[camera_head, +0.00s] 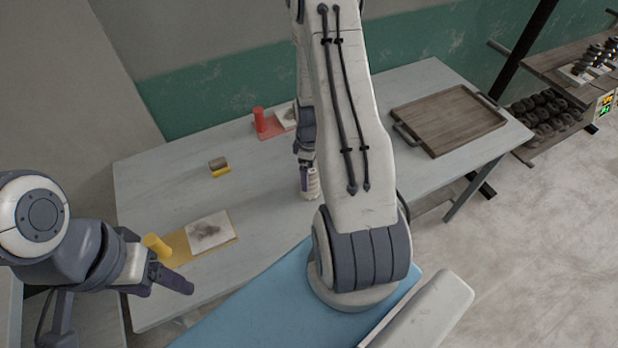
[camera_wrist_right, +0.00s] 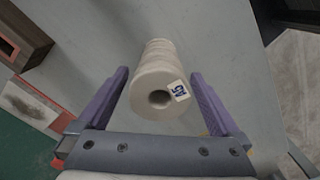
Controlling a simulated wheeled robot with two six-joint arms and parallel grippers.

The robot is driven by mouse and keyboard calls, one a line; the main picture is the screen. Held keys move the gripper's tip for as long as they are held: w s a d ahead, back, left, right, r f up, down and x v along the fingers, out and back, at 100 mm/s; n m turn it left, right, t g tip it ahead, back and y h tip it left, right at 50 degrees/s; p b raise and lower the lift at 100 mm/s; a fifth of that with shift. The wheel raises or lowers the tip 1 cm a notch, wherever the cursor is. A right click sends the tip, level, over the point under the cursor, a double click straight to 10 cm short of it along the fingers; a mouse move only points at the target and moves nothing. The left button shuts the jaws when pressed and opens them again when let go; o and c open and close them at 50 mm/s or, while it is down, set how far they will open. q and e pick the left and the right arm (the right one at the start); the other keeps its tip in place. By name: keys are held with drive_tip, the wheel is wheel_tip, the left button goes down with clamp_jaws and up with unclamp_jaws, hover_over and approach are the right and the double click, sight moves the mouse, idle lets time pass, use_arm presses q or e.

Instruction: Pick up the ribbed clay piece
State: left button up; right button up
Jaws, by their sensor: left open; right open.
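The ribbed clay piece (camera_wrist_right: 158,70) is a pale, ringed cylinder with a round hole in its near end and a small label with dark marks. In the right wrist view it lies between the two purple fingers of my right gripper (camera_wrist_right: 160,82), which is open around it; I cannot tell if either finger touches it. In the head view the piece (camera_head: 313,186) shows on the table just beside my right gripper (camera_head: 305,178), partly hidden by it. My left gripper (camera_head: 178,280) is open and empty near the table's front left.
On the grey table (camera_head: 145,185) are a yellow mat (camera_head: 185,252) with a yellow cylinder (camera_head: 155,245), a brown and yellow block (camera_head: 219,167), a red cylinder (camera_head: 260,120) and an empty wooden tray (camera_head: 450,118). My right arm hides the table's middle.

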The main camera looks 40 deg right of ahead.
drive_tip(key=shift+f, duration=0.3)
clamp_jaws()
drive_tip(key=shift+r, duration=0.1)
